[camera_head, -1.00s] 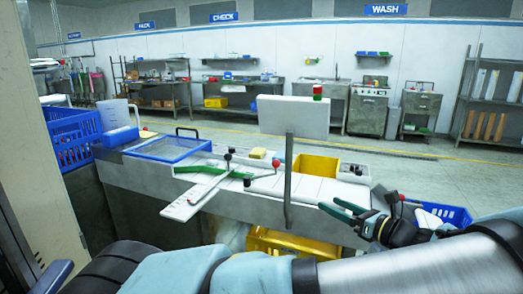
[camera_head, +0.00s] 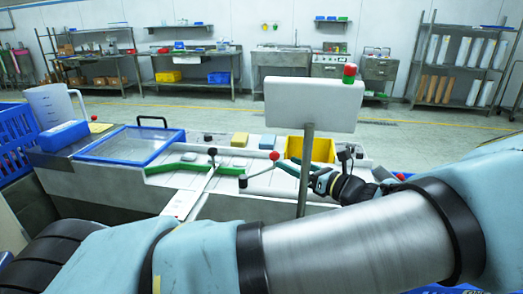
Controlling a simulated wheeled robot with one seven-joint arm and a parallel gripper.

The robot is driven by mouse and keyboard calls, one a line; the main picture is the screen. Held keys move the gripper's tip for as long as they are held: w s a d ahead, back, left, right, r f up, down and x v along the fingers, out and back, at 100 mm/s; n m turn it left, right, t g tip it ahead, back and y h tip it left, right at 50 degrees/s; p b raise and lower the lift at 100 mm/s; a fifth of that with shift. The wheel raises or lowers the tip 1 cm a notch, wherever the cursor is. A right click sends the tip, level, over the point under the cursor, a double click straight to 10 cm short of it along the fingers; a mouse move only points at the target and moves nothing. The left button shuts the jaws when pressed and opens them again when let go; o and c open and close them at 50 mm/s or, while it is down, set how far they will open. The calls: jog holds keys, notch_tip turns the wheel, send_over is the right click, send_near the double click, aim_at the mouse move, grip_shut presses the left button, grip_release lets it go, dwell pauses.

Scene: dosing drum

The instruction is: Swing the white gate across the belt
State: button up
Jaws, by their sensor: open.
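A long narrow white bar (camera_head: 190,196), which looks like the gate, runs from the belt area toward the front edge of the bench. A black knob (camera_head: 212,151) stands at its far end, next to a green curved guide (camera_head: 190,168). A red knob (camera_head: 274,155) and another black knob (camera_head: 243,182) stand to the right, by a pale strip. My gripper (camera_head: 288,166) is open and empty, pointing left just right of the red knob. A grey post partly hides its fingers, and I cannot tell whether it touches anything.
A white panel (camera_head: 312,104) on the grey post, with a red and green lamp (camera_head: 349,75), stands close to my gripper. A yellow bin (camera_head: 322,149) is behind it. A blue-framed lid (camera_head: 130,146) and a blue crate (camera_head: 14,140) are at left.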

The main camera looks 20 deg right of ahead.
jog(key=p+x, duration=0.2)
jog(key=x, duration=0.7)
jog(key=shift+w+a+p, duration=0.15)
jog(key=shift+w+p, duration=0.05)
jog(key=shift+p, duration=0.1)
grip_shut()
dwell(1.0)
